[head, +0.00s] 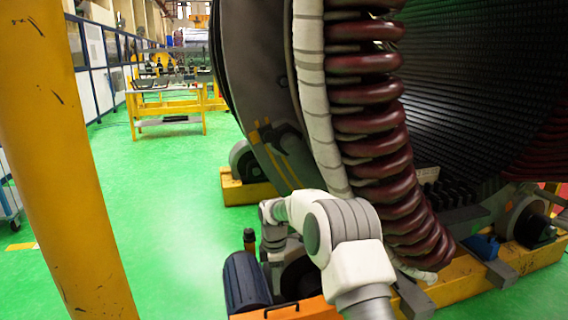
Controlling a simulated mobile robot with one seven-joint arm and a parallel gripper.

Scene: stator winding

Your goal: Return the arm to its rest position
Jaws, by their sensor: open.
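My white and grey arm rises from the bottom edge to a bent elbow in front of the stator's lower rim. It then reaches left and folds down. My gripper (274,246) is at the low end of this fold, small and partly hidden by the arm, and its fingertips are hard to make out. It is open, and I see nothing held in it. The large stator (262,95) stands behind the arm, with dark red coil ends (370,95) and a pale wrapped band (312,95) along its edge.
A yellow post (60,150) stands close at the left. Yellow supports with rollers (243,190) sit under the stator. A dark blue cylinder (245,283) is left of the arm. A yellow workbench (165,105) stands farther back. The green floor (165,220) between is clear.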

